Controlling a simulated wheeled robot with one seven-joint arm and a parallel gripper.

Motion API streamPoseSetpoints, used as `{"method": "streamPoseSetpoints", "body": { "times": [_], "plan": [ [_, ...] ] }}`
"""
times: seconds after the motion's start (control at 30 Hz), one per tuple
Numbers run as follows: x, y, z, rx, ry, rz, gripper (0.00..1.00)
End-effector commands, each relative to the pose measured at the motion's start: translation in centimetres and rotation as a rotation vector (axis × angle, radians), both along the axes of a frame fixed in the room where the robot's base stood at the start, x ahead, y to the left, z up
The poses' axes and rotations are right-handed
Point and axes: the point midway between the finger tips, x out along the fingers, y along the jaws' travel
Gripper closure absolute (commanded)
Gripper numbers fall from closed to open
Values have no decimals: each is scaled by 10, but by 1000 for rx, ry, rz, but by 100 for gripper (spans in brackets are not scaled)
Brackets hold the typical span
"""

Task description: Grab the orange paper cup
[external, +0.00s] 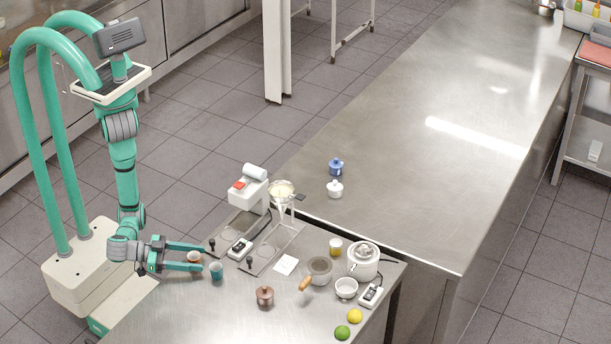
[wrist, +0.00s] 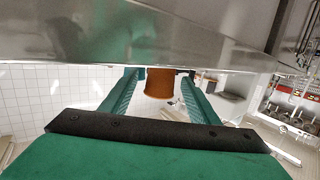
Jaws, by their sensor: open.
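The orange paper cup (external: 194,257) stands near the left edge of the steel worktop in the external view. My gripper (external: 202,257) reaches in from the left, with one finger on each side of the cup. In the wrist view the orange cup (wrist: 159,84) shows between the two green fingers of my gripper (wrist: 160,75), near their far ends. The fingers are open, and a small gap shows on at least the left side of the cup. I cannot tell whether the right finger touches it.
A teal cup (external: 216,271) stands just beyond my fingertips. A lime (external: 342,332) and a lemon (external: 355,316) lie near the front. The front left worktop is clear.

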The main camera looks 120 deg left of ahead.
Motion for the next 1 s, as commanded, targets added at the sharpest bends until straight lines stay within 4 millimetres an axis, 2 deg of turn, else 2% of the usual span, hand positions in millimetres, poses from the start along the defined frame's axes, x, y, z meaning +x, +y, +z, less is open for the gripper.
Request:
{"method": "streamPoseSetpoints", "body": {
  "times": [0.23, 0.27, 0.43, 0.77, 0.87, 1.0],
  "plan": [
    [2, 1, 0, -1, 1, 0, 45],
    [2, 1, 0, -1, 1, 0, 50],
    [1, 1, 0, -1, 1, 0, 89],
    [2, 1, 3, -1, -1, -1, 89],
    [2, 0, 14, -3, -3, 0, 89],
    [2, 0, 40, -5, -6, -1, 89]
  ]
}}
